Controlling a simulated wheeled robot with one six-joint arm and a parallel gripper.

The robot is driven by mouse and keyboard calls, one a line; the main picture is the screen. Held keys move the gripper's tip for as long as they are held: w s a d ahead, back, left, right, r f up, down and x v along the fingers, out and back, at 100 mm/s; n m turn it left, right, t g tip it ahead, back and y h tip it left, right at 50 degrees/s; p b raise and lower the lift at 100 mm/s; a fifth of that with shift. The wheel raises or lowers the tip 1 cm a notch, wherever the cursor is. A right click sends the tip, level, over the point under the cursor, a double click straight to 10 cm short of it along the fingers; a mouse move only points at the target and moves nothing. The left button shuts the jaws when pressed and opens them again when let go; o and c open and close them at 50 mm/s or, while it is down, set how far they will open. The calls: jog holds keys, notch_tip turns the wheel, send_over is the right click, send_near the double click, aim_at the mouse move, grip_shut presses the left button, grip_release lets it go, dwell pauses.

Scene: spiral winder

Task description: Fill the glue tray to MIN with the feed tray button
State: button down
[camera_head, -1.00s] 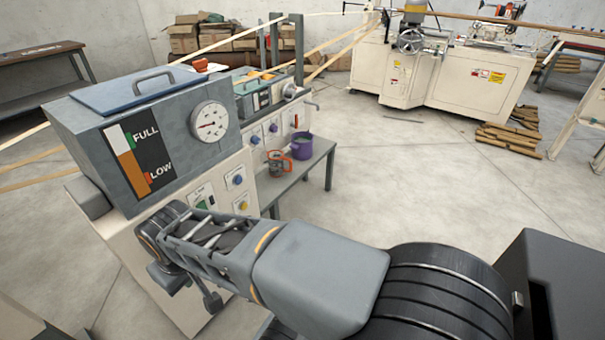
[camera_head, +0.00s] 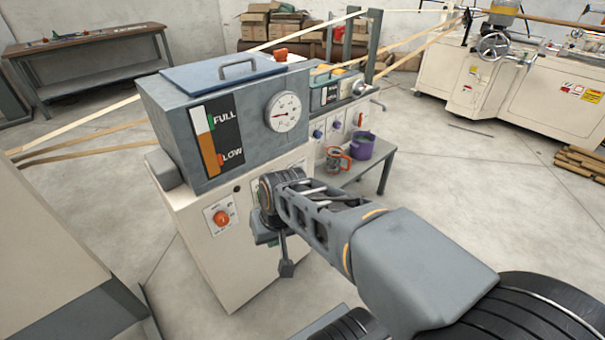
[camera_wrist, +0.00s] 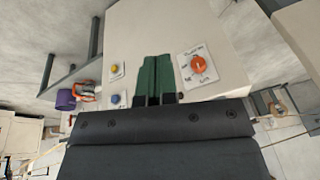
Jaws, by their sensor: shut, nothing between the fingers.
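My gripper shows in the wrist view as two green fingers (camera_wrist: 157,80) pressed together and empty, in front of the cream cabinet (camera_wrist: 165,25). A yellow button (camera_wrist: 114,69) and a blue button (camera_wrist: 115,99) lie left of the fingers, and an orange-red knob (camera_wrist: 199,64) lies to their right. Their labels are too small to read. In the head view the orange-red knob (camera_head: 221,218) is on the cabinet's front; my arm hides the yellow and blue buttons. A small tray-like unit (camera_head: 327,92) sits behind the grey tank; I cannot read a MIN mark on it.
The grey tank (camera_head: 168,125) has a FULL/LOW gauge (camera_head: 216,137) and a round dial (camera_head: 283,112). A purple pot (camera_head: 361,147) and an orange-and-grey container (camera_head: 337,160) stand on a side bench (camera_head: 397,154).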

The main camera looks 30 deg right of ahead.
jog(key=w+d+f+m+t+y+p, duration=0.1)
jog(key=w+d+f+m+t+y, duration=0.1)
jog(key=w+d+m, duration=0.4)
jog(key=w+d+f+m+t+y, duration=0.1)
jog(key=w+d+f+m+t, duration=0.15)
jog(key=w+m, duration=0.4)
jog(key=w+d+f+m+h, duration=0.1)
jog(key=d+f+m, duration=0.2)
jog(key=d, duration=0.3)
jog(key=w+d+f+m+t+h, duration=0.1)
jog(key=w+d+f+m+h, duration=0.1)
jog(key=d, duration=0.5)
jog(key=w+d+f+m+h+p, duration=0.1)
jog(key=d+f+m, duration=0.3)
jog(key=d, duration=0.3)
jog(key=shift+w+f+m+t, duration=0.25)
jog(key=shift+m+t, duration=0.1)
jog(key=shift+m, duration=0.2)
jog(key=shift+w, duration=0.1)
jog(key=w+a+p, duration=0.1)
jog(key=w+p, duration=0.2)
jog(key=w, duration=0.5)
jog(key=shift+w+a, duration=0.25)
jog(key=shift+a, duration=0.1)
